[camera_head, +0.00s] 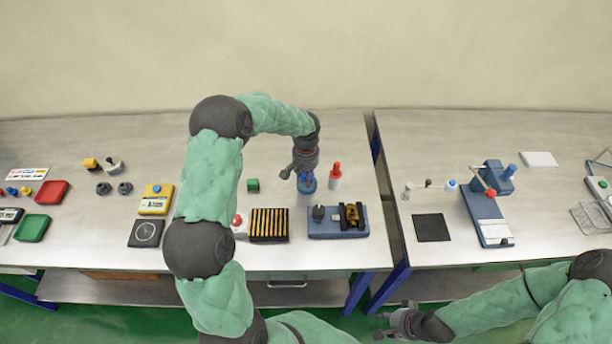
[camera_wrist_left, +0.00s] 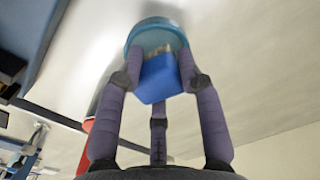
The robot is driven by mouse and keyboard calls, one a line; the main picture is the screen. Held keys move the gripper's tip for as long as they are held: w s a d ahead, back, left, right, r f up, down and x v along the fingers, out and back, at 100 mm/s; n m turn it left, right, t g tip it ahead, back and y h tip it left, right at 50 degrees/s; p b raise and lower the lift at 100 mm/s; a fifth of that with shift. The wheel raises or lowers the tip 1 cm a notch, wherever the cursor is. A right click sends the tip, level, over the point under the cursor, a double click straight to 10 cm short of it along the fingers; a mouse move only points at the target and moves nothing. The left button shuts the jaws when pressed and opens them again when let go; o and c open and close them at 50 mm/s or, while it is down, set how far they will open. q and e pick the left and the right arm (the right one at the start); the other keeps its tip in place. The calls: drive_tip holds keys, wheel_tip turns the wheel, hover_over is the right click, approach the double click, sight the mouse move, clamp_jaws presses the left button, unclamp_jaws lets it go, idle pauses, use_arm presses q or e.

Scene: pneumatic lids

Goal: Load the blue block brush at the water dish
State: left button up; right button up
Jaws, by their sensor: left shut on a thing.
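My left gripper (camera_head: 304,178) is shut on the blue block brush (camera_wrist_left: 158,80), with the fingers around its sides. The brush's bristle end is at the round blue-teal water dish (camera_wrist_left: 139,31), inside its rim as seen in the left wrist view. Whether the bristles touch the dish's bottom cannot be told. In the head view the dish (camera_head: 308,188) shows just below the gripper, and the fingers hide much of the brush. My right gripper (camera_head: 383,325) is empty, with its fingers apart, in front of the tables.
A red-capped white bottle (camera_head: 335,180) stands close right of the dish. A gap separates the two tables.

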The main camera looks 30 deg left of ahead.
use_arm(q)
drive_tip(key=shift+f+b, duration=0.4)
drive_tip(key=shift+f, duration=0.1)
idle(0.7)
drive_tip(key=shift+s+d+f, duration=0.2)
drive_tip(key=shift+s+f, duration=0.05)
drive_tip(key=shift+f, duration=0.1)
idle(1.7)
drive_tip(key=shift+w+a+r, duration=0.1)
drive_tip(key=shift+w+r, duration=0.05)
drive_tip(key=shift+r, duration=0.6)
drive_tip(key=shift+w+a+r+p, duration=0.1)
drive_tip(key=shift+r+p, duration=1.75)
drive_tip(key=shift+r, duration=1.15)
drive_tip(key=shift+f, duration=0.1)
